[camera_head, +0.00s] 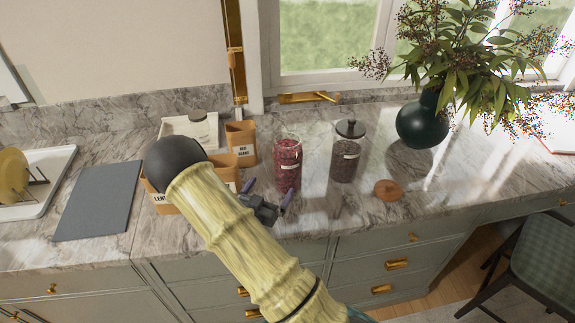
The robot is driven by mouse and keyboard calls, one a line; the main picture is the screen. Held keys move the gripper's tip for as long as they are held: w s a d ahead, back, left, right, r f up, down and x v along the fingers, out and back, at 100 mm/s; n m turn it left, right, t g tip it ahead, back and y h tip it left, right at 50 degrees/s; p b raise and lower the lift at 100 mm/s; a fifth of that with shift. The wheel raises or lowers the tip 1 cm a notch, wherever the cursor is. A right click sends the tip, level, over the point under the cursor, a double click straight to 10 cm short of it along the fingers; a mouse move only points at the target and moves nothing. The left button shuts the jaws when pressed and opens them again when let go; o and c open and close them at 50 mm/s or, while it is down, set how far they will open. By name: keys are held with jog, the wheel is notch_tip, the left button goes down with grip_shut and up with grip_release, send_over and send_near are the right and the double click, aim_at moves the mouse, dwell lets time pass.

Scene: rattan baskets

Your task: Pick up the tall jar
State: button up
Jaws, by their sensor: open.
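Two tall glass jars stand upright on the marble counter. One jar (288,163) is filled with dark red contents and has no dark lid. The other jar (345,155), to its right, has a dark knobbed lid, a pale label and dark contents. Which one is meant by the tall jar I cannot tell. My gripper (268,190) is open, with purplish fingertips apart, in front of and slightly left of the red-filled jar. Its right fingertip overlaps the lower part of that jar in the picture; whether they touch is unclear. Nothing shows between the fingers.
Orange labelled containers (241,142) stand left of the red-filled jar, partly hidden by my arm. A round brown lid (388,190) lies right of the jars. A dark vase (424,122) with branches stands farther right. A grey board (97,202) lies at left. The counter's front right is clear.

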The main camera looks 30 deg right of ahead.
aim_at(282, 170)
jog(key=p+x, duration=0.3)
jog(key=x, duration=0.6)
jog(key=shift+s+a, duration=0.1)
jog(key=shift+w+d+r+p, duration=0.15)
jog(key=shift+w+d+p, duration=0.1)
jog(key=shift+d+p, duration=0.15)
jog(key=p+x, duration=0.2)
jog(key=x, duration=0.2)
jog(key=shift+w, duration=0.15)
